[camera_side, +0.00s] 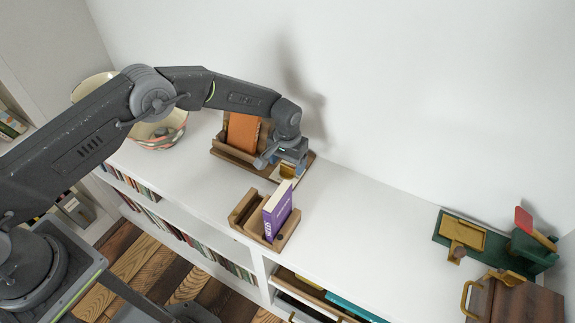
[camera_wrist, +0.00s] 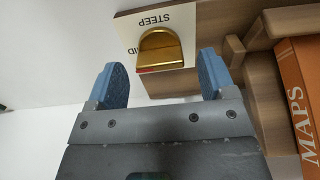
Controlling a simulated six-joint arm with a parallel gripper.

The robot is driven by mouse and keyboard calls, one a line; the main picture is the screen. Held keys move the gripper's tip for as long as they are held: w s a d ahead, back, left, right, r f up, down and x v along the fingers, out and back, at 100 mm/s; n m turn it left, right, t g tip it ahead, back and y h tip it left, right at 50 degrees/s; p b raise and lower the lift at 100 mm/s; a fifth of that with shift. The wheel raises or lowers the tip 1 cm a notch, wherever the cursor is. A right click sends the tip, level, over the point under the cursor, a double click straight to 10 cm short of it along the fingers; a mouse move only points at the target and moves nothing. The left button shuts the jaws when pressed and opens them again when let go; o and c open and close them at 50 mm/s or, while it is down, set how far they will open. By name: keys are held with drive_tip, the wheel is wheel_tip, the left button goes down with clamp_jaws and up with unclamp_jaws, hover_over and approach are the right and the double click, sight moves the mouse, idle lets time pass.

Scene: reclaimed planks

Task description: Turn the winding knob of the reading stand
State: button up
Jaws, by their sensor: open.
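The reading stand (camera_side: 233,153) is brown wood and stands by the wall with an orange book (camera_side: 243,132) on it. The book shows MAPS on its spine in the wrist view (camera_wrist: 300,100). The winding knob (camera_wrist: 160,48) is a rounded gold piece on a cream plate (camera_wrist: 128,32) lettered STEEP and, partly hidden, what looks like MID. A little red shows at its near edge. In the side view the gold knob (camera_side: 287,171) is partly covered by my gripper (camera_side: 286,160). My gripper's blue fingers are open in the wrist view (camera_wrist: 163,80), short of the knob, holding nothing.
A wooden holder with a purple book (camera_side: 278,209) stands in front of the reading stand. A patterned bowl (camera_side: 165,130) is at left. A green-based device (camera_side: 447,232) and a brown box (camera_side: 520,303) are at right. The white top between is clear.

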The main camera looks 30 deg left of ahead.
drive_tip(key=shift+f, duration=0.85)
drive_tip(key=shift+c, duration=0.2)
drive_tip(key=c, duration=0.9)
